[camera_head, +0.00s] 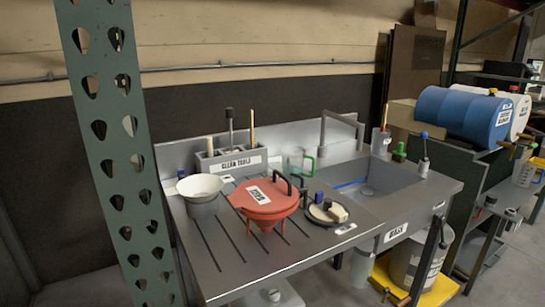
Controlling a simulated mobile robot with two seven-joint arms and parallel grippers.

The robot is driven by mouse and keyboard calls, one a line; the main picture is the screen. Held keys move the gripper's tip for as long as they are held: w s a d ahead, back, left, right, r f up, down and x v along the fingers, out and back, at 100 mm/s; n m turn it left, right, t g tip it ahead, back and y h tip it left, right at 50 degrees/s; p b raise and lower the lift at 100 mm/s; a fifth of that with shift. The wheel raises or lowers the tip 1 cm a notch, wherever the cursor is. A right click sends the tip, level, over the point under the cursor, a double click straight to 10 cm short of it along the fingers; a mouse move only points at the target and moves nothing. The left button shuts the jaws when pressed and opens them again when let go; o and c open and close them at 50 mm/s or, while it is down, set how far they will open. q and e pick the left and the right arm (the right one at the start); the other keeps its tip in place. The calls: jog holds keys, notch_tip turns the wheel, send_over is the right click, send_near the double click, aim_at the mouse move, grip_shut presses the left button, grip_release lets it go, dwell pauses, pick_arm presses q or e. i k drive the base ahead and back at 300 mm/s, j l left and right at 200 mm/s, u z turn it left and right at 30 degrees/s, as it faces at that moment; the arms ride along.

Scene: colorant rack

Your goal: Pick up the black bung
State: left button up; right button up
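I cannot single out the black bung with certainty. A round black dish (318,217) sits on the metal drainboard, right of the red funnel. It holds a cream block (338,213), a small blue item (319,197) and a small dark piece (327,204) that is too small to identify. Neither of my grippers can be made out in this view.
The red lidded funnel (264,199) and a white bowl (200,187) stand on the drainboard (225,265). Behind them is a grey clean-tools holder (231,162). A sink (372,190) with a tap is at right. A perforated green post (118,150) blocks the left foreground.

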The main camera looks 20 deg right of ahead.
aim_at(492, 199)
jog(key=z, duration=2.25)
jog(key=u, duration=0.35)
jog(key=i+l+z, duration=0.4)
jog(key=i+z, duration=0.2)
jog(key=i, duration=0.2)
jog(key=i+z, duration=0.3)
jog(key=i, duration=0.15)
jog(key=i+l+u, duration=0.1)
jog(key=i, duration=0.35)
jog(key=i+l, duration=0.1)
jog(key=i, duration=0.35)
jog(key=i+l+u, duration=0.15)
jog(key=i, duration=0.3)
